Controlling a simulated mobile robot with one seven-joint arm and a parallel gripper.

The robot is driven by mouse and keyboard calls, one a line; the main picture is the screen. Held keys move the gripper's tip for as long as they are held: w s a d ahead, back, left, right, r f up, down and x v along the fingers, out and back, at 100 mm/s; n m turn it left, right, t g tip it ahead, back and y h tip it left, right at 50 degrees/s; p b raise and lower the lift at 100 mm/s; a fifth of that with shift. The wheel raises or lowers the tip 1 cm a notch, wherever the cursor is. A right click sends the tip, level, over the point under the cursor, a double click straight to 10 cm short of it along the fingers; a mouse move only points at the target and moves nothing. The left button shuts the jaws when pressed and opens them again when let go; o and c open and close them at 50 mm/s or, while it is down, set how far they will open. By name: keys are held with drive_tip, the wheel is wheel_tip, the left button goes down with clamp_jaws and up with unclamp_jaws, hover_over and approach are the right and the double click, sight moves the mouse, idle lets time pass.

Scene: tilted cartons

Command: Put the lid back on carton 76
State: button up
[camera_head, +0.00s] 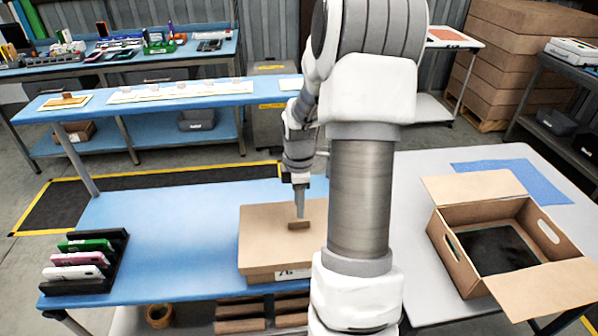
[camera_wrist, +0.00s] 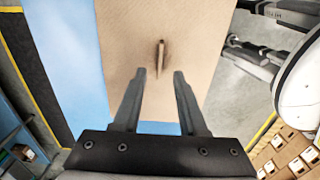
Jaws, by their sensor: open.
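A brown cardboard lid (camera_head: 265,222) with a small upright tab handle (camera_head: 299,225) lies flat on the blue table. A label (camera_head: 292,273) shows on its front side, partly hidden by my arm, and I cannot read a full number. Whether a carton body is under the lid is unclear. My gripper (camera_head: 300,213) points down over the handle. In the wrist view, my gripper (camera_wrist: 159,74) is open, and the handle (camera_wrist: 161,57) appears just beyond the gap between its fingertips. An open carton (camera_head: 470,270) with spread flaps and a dark inside stands at the right; no number shows on it.
A black rack (camera_head: 85,265) with several phone-like items stands at the blue table's left end. The blue table (camera_head: 175,235) is clear between rack and lid. A blue mat (camera_head: 510,180) lies behind the open carton. Flat wooden pieces sit below the table front.

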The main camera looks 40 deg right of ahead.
wheel_tip(320, 180, up, 19)
drive_tip(key=p, duration=0.6)
drive_tip(key=shift+f+p, duration=0.15)
drive_tip(key=shift+p, duration=0.25)
drive_tip(key=shift+a, duration=0.1)
